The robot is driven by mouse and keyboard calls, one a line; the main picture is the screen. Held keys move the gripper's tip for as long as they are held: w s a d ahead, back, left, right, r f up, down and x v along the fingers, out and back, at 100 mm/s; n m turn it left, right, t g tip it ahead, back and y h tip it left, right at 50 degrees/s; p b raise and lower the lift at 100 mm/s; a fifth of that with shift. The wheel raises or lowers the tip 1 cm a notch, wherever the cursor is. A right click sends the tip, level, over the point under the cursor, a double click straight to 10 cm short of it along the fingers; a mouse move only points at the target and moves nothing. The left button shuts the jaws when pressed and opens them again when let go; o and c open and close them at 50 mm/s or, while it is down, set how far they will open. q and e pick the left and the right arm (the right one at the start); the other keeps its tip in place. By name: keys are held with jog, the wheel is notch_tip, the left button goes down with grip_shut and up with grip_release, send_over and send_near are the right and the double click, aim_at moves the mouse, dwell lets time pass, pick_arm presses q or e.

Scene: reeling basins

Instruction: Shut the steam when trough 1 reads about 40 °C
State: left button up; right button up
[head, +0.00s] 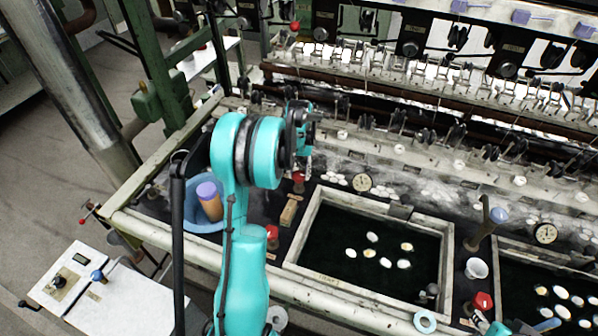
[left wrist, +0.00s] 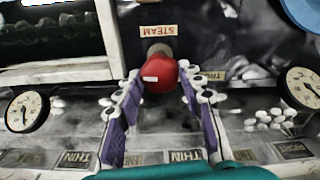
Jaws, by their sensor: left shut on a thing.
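My left gripper (head: 303,162) reaches down over the back left corner of the near trough (head: 440,262) in the head view. In the left wrist view its purple-padded fingers (left wrist: 158,100) are shut on a red valve knob (left wrist: 160,77) beside a STEAM plate (left wrist: 158,31). The red knob shows partly below the gripper in the head view (head: 298,183). A round dial (head: 362,182) sits behind the near trough, which holds dark water and several pale cocoons. Two dials show in the left wrist view, one left (left wrist: 27,109) and one right (left wrist: 303,86); their figures are too small to read surely. My right gripper is out of view.
A blue basin (head: 184,212) stands left of my arm. Another red knob (head: 272,232) is near the trough's left edge. A second trough (head: 503,262) with its own dial (head: 545,233) lies at right. Reeling machinery runs along the back.

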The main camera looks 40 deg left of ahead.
aim_at(299, 174)
pick_arm(q)
jog(key=m, duration=0.4)
jog(key=shift+m, duration=2.1)
jog(key=o, duration=1.2)
jog(key=shift+c, duration=0.2)
notch_tip(299, 174, up, 12)
